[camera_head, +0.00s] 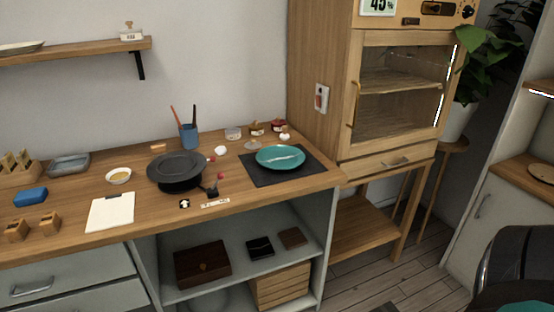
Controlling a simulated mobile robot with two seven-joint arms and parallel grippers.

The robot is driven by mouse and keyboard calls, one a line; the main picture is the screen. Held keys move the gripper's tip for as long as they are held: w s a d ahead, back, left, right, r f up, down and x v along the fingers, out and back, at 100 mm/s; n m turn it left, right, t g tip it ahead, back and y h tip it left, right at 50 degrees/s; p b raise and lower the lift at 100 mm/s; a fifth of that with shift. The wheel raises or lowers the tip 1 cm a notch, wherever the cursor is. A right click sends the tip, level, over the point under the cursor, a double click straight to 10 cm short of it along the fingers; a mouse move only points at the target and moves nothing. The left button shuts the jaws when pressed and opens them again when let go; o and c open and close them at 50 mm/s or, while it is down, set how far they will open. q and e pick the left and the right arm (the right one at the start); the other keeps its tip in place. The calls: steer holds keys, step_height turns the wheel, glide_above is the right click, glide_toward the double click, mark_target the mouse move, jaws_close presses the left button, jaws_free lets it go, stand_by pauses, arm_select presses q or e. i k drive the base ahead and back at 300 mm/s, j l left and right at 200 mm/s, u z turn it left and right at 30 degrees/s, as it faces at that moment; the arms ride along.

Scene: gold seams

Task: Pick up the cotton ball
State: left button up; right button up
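A small round white thing that looks like the cotton ball (220,150) lies on the wooden worktop, just right of the dark round turntable. A second small white lump (285,136) sits farther right, behind the teal plate, by a small red-topped container; I cannot tell what it is made of. Neither of my grippers shows in the head view.
The worktop (145,218) holds a dark turntable (178,165), a teal plate (281,157) on a black mat (254,177), a blue cup (188,136) with upright tools, a small bowl (118,176) and a clipboard (111,212). A tall glass-fronted cabinet (344,110) stands to the right.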

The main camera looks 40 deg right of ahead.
mark_target(220, 150)
steer(key=l+u, duration=0.5)
steer(key=l, duration=0.85)
